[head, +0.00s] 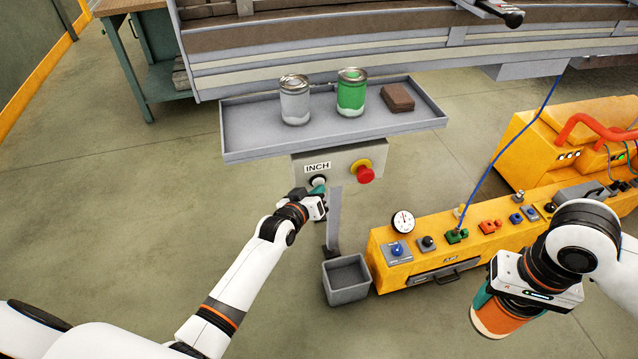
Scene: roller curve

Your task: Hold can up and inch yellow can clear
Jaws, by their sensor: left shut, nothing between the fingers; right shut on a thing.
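My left gripper (318,191) is shut and empty, its tip at the black button (318,181) under the INCH label (317,167). I cannot tell whether it presses the button. My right gripper (500,300) is shut on an orange can (500,319) with a pale end, held up at the lower right, in front of the yellow machine. The hand hides part of this can. A grey-white can (295,103) and a green can (351,95) stand upright on the grey tray (240,142). No plainly yellow can is visible.
A red stop button (365,174) sits right of INCH on the control box (340,158). A brown block (397,97) lies on the tray. A grey bin (346,290) stands beside the yellow machine (440,268), which carries a gauge and several switches. The floor at left is clear.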

